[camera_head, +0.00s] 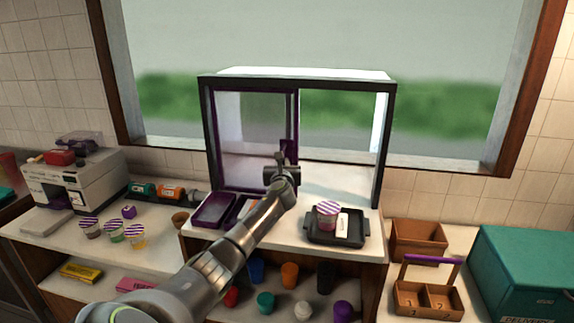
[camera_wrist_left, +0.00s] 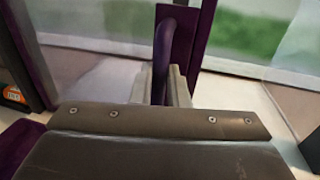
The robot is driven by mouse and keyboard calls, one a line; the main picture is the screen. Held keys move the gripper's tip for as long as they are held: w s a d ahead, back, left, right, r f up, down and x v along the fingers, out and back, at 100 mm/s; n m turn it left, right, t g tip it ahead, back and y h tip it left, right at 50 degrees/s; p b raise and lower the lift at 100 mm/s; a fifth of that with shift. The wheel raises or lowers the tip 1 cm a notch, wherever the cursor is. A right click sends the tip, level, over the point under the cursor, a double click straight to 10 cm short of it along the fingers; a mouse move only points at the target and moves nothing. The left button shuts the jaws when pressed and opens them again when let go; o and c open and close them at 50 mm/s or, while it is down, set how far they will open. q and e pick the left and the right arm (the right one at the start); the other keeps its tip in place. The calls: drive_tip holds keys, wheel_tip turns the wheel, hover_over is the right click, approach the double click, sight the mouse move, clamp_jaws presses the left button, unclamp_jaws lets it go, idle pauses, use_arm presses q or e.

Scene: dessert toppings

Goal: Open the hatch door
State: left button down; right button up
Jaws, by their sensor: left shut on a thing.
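The hatch (camera_head: 388,145) is a dark-framed box against the window. Its purple-edged glass door (camera_head: 252,135) covers the left half, and the right half is open. The upright purple door handle (camera_head: 289,150) sits on the door's right edge. My left gripper (camera_head: 283,172) is at the handle; in the left wrist view, its pale fingers (camera_wrist_left: 171,85) are shut around the purple handle (camera_wrist_left: 163,48). The lower part of the handle is hidden between the fingers. My right gripper is not in view.
A black tray (camera_head: 315,238) with a striped-lid cup (camera_head: 327,213) stands before the opening. A purple tray (camera_head: 213,210) lies left of my arm. Several cups stand on the shelf below. A wooden caddy (camera_head: 430,298) and teal box (camera_head: 530,270) are at right.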

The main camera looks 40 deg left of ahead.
use_arm(q)
drive_tip(key=c, duration=1.4)
unclamp_jaws()
drive_tip(key=shift+d, duration=0.15)
drive_tip(key=b+v, duration=0.2)
drive_tip(key=v, duration=1.5)
drive_tip(key=shift+b, duration=0.4)
drive_tip(key=shift+s+f, duration=0.1)
